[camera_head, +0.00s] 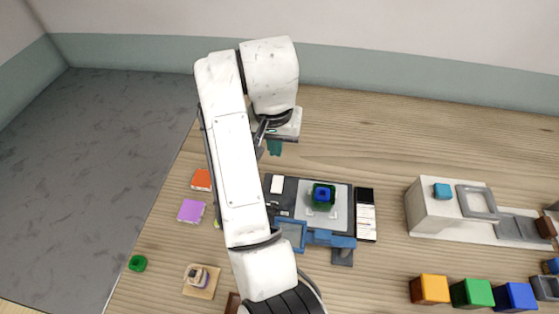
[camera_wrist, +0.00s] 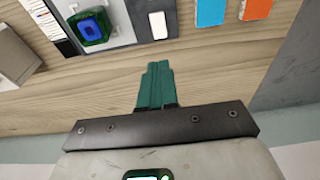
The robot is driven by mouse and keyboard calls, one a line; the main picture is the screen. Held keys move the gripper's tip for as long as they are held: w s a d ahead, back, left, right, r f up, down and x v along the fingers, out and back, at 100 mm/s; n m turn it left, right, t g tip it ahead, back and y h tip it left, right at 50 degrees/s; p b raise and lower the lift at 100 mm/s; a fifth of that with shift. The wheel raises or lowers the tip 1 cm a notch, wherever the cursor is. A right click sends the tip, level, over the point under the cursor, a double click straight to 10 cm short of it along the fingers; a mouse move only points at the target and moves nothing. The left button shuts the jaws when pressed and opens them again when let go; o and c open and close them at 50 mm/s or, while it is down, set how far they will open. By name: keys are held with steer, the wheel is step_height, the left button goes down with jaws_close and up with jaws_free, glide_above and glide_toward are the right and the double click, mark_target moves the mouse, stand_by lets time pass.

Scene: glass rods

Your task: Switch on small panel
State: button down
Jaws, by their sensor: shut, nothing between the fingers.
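A dark station with a grey plate (camera_head: 338,217) stands on the wooden table in the head view. A small white rectangular panel (camera_head: 277,184) sits at its upper left corner. It also shows in the wrist view (camera_wrist: 158,25). I cannot tell whether it is lit or pressed. A green block with a blue centre (camera_head: 323,194) sits on the plate, also in the wrist view (camera_wrist: 91,27). My gripper (camera_head: 275,147), with teal fingers (camera_wrist: 155,68), is shut and empty. It is beyond the station's far edge, apart from the white panel. My arm hides part of the station's left side.
A black and white strip (camera_head: 366,221) lies right of the station. Orange (camera_head: 201,179) and purple (camera_head: 191,211) tiles lie left of my arm. A white box with a blue cube (camera_head: 442,191) stands right. Coloured blocks (camera_head: 472,293) line the front right. The far table is clear.

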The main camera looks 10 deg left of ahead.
mark_target(278, 179)
steer(key=shift+w+f, duration=0.1)
steer(key=f, duration=0.4)
steer(key=w+f+p, duration=0.1)
steer(key=f, duration=0.4)
steer(key=w+f+p, duration=0.1)
steer(key=f, duration=0.3)
steer(key=shift+f, duration=0.3)
